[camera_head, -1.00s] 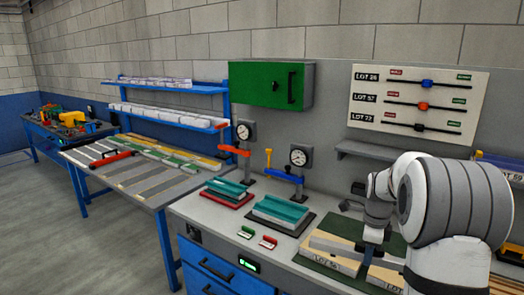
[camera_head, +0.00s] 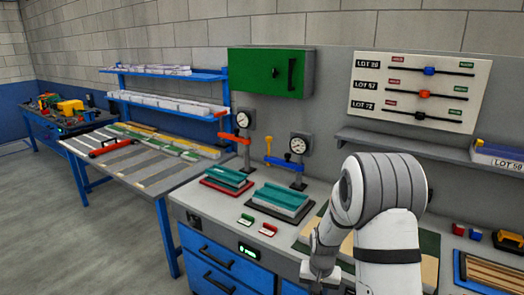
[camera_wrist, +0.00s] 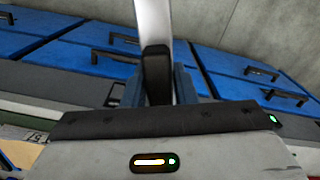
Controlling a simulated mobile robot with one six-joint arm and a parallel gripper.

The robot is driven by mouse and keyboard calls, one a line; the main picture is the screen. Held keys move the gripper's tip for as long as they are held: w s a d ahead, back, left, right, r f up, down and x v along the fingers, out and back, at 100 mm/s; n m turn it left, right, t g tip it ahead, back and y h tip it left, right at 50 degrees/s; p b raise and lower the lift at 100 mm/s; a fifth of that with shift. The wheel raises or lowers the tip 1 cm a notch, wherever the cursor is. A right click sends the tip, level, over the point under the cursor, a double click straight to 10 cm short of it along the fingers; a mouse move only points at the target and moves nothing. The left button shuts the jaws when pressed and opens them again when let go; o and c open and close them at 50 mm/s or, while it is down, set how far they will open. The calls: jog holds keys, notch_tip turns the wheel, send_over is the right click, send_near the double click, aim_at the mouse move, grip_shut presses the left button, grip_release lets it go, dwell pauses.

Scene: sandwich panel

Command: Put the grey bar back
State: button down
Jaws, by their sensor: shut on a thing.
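The grey bar (camera_wrist: 153,22) shows in the wrist view as a pale strip running up out of the picture, with a black part (camera_wrist: 155,75) at its near end. My gripper (camera_wrist: 156,92) is shut on it, with a finger on either side of the black part. In the head view my gripper (camera_head: 320,272) is low at the bench's front edge, before the drawers. The bar cannot be made out there, and its far end is out of view.
The bench top (camera_head: 215,205) carries two teal stacks on trays (camera_head: 280,200) and two gauge stands (camera_head: 298,150). Blue drawers (camera_head: 222,262) face the open floor (camera_head: 90,240). A slatted table (camera_head: 120,165) stands left. A wall shelf (camera_head: 400,148) runs behind my arm.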

notch_tip(320, 180, down, 12)
jog(key=s+a+n+b, duration=0.1)
jog(key=n+b, duration=0.2)
jog(key=b, duration=0.7)
jog(key=shift+s+a, duration=0.2)
jog(key=shift+a, duration=0.2)
jog(key=shift+d, duration=0.25)
